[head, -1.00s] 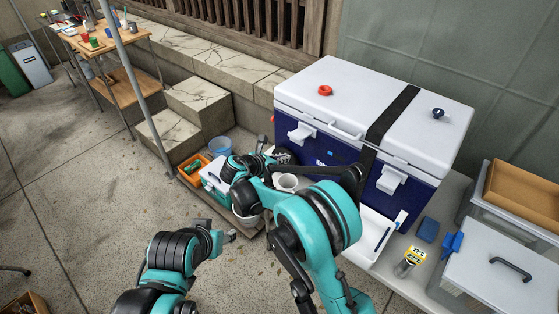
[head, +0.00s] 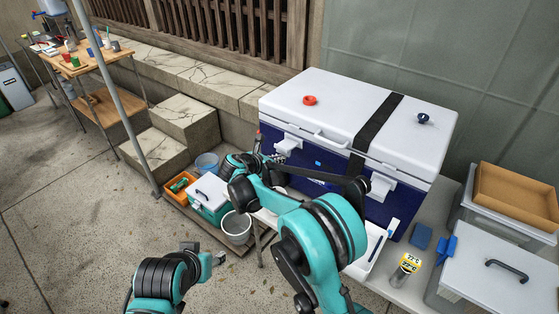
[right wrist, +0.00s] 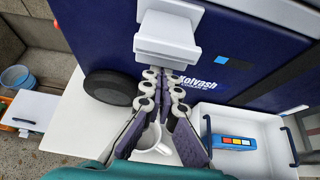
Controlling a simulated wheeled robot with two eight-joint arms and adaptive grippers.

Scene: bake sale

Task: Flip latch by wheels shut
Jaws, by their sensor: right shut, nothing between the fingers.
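The blue cooler with a white lid (head: 350,105) stands on the right. Its left latch (head: 288,146), near the black wheel (right wrist: 110,87), is a white flap jutting out from the front; it also shows at the top of the right wrist view (right wrist: 168,35). My right gripper (right wrist: 165,76) is shut and empty, its fingertips just below the latch's lower edge; I cannot tell if they touch.
Below the cooler's front are a white mug (right wrist: 152,143) and a white tray (right wrist: 245,130) with a blue item. A teal box (head: 208,198) and white bucket (head: 236,227) stand left. A can (head: 406,268) stands right.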

